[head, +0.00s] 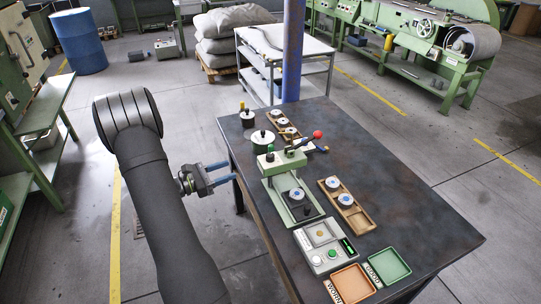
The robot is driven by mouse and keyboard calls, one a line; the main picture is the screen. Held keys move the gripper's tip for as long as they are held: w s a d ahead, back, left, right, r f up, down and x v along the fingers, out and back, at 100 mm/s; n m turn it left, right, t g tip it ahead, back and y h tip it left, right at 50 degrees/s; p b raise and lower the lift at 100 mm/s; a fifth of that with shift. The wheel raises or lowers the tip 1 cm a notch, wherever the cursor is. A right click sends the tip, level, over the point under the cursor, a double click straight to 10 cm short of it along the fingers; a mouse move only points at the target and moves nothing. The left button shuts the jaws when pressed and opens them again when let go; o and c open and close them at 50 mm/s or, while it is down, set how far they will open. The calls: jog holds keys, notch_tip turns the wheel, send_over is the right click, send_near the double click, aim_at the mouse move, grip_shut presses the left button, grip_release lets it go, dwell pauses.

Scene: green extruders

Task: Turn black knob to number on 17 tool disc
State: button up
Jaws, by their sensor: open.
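My gripper (232,171), with blue fingers, is open and empty. It is just off the left edge of the table, left of the green press. A green round unit (263,146) with a small black knob (262,132) on top stands behind the press. Pale tool discs with blue centres lie in a wooden tray (362,223) at right: a rear disc (333,183) and a front disc (346,199). Another disc (297,195) sits on the press base. More discs (279,122) lie in a small tray at the back. The numbers are too small to read.
The green press (283,160) has a red-ball lever (317,135). A grey control box (325,247), an orange WORN tray (353,283) and a green GOOD tray (390,265) are at the front. A blue post (292,50) rises behind. The table's right side (420,205) is clear.

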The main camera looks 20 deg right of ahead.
aim_at(270, 155)
jog(key=d, duration=0.5)
jog(key=w+d, duration=0.1)
jog(key=d, duration=0.5)
jog(key=w+d, duration=0.1)
jog(key=d, duration=0.5)
jog(key=shift+d, duration=0.1)
jog(key=c, duration=0.9)
